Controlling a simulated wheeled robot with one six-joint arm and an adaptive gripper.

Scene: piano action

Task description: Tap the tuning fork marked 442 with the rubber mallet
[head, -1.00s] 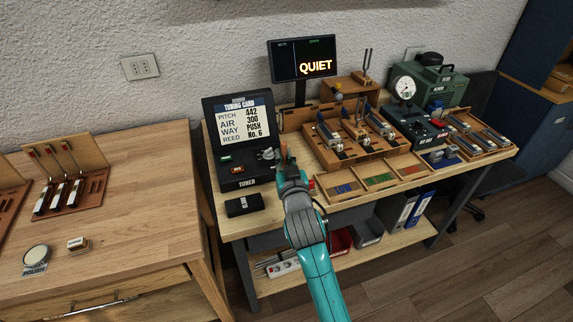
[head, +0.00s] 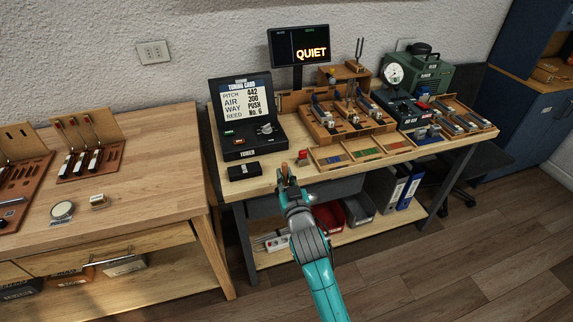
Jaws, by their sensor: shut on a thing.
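A tuning fork (head: 360,49) stands upright on a small wooden block at the back of the right-hand bench, in the head view. Its marking is too small to read. My gripper (head: 285,177) is at the front edge of that bench, well short of the fork. It is shut on a small brown thing that sticks up from the fingers; this may be the rubber mallet, but its shape is mostly hidden. The tuning card (head: 246,104) reads pitch 442, air 300, way push, reed No. 6.
A screen (head: 299,46) reads QUIET. Wooden trays (head: 360,153) and reed racks fill the middle of the bench. A dial gauge (head: 393,74) and green machine (head: 425,72) stand to the right. Another wooden table (head: 140,160) is at left.

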